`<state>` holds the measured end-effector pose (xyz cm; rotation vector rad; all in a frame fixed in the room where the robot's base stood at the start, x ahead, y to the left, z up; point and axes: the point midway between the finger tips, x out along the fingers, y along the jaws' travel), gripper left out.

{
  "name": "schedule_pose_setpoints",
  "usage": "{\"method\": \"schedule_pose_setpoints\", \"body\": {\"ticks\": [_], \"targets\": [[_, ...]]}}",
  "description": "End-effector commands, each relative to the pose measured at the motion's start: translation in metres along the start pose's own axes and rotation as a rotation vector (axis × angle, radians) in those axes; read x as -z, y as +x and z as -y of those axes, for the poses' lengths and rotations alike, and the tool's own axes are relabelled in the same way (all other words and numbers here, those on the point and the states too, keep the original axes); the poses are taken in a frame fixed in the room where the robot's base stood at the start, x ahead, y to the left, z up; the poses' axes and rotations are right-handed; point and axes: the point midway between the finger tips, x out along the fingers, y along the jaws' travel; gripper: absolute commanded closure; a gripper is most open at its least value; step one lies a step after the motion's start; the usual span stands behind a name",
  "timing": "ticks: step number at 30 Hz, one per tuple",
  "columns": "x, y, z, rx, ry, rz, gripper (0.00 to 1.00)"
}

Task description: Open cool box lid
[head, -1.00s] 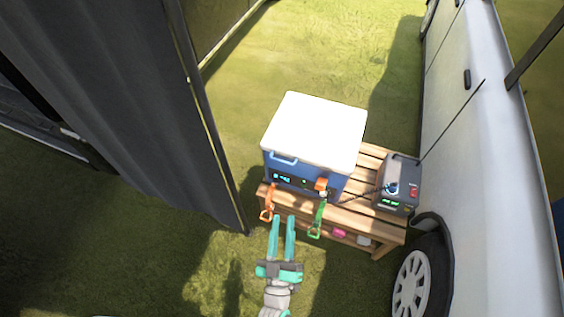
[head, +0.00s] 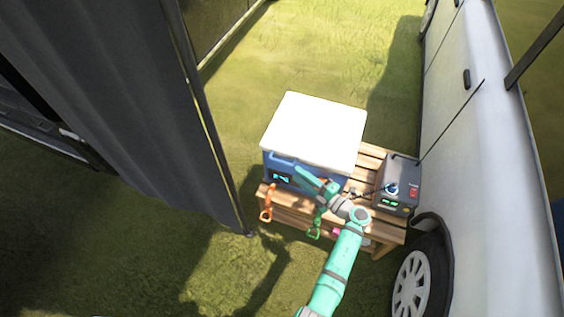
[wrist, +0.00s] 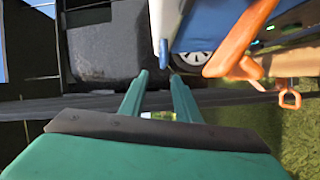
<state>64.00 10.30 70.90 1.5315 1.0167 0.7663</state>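The cool box (head: 290,178) has a blue body and a white lid (head: 315,130), which lies flat and closed on top. It stands on a slatted wooden table. My gripper (head: 303,172) is in front of the box's front face, just below the lid edge. In the wrist view my gripper (wrist: 160,74) has its two fingers apart with nothing seen between them. Contact cannot be told.
A dark power unit (head: 398,187) with a cable stands on the wooden table (head: 372,160), right of the box. A white van (head: 470,130) is at right, a grey tent wall (head: 150,100) at left.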

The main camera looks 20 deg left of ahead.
Motion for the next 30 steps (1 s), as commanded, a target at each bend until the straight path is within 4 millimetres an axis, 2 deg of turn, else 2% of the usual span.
{"method": "schedule_pose_setpoints", "body": {"ticks": [3,7,21,25,30], "targets": [[-0.007,-0.004,0.003,0.034,-0.008,-0.013,0.71],[-0.008,0.005,0.004,0.041,-0.011,-0.017,0.71],[-0.006,0.081,0.006,0.038,-0.01,-0.015,0.71],[-0.006,0.095,0.007,0.038,-0.01,-0.016,0.71],[-0.005,0.104,0.007,0.037,-0.009,-0.016,0.71]]}}
